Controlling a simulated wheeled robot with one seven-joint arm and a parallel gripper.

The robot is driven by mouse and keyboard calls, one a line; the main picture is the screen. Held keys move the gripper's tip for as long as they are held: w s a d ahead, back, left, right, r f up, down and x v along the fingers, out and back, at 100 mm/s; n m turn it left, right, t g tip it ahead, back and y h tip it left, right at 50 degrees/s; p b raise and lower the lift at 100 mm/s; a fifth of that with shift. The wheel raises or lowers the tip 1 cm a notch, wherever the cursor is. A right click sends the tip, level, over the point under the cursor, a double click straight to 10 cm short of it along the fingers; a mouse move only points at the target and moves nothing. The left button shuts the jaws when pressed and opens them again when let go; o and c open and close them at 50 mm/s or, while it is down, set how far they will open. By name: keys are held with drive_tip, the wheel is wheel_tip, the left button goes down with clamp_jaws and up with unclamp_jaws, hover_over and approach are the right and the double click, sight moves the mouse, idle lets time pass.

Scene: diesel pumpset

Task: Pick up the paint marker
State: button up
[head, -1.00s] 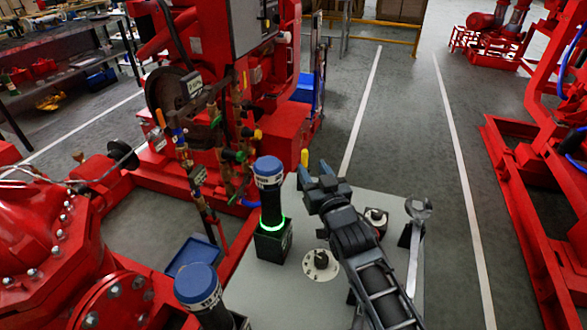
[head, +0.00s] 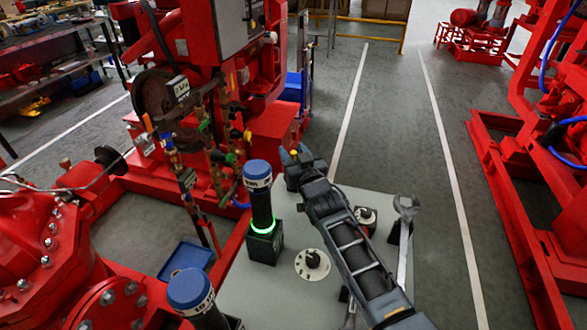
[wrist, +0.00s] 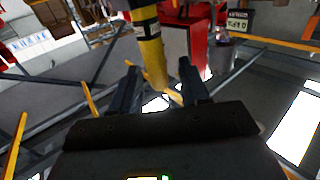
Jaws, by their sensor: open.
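The paint marker (wrist: 151,55) is a yellow cylinder with a dark band and a pale label. In the wrist view it shows in the gap between the fingers of my gripper (wrist: 160,72), nearer the left finger. My gripper is open, with visible space on the right side of the marker. In the head view only a small yellow end of the marker (head: 293,153) shows between the fingertips of my gripper (head: 294,157), at the far end of the grey tabletop. The rest of it is hidden there by my gripper.
On the grey tabletop (head: 240,295) stand a blue-capped black cylinder with a green glowing ring (head: 261,205), a round dial (head: 313,263), a red-based knob (head: 366,216) and a wrench (head: 404,240). A second blue-capped cylinder (head: 192,291) is nearer. The red pumpset (head: 270,130) stands behind.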

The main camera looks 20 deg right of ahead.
drive_tip(key=shift+c, duration=0.4)
drive_tip(key=c, duration=0.7)
drive_tip(key=shift+r, duration=0.1)
drive_tip(key=shift+c, duration=0.2)
wheel_tip(320, 180, up, 10)
drive_tip(key=shift+f, duration=0.1)
drive_tip(key=o, duration=0.4)
drive_tip(key=c, duration=0.4)
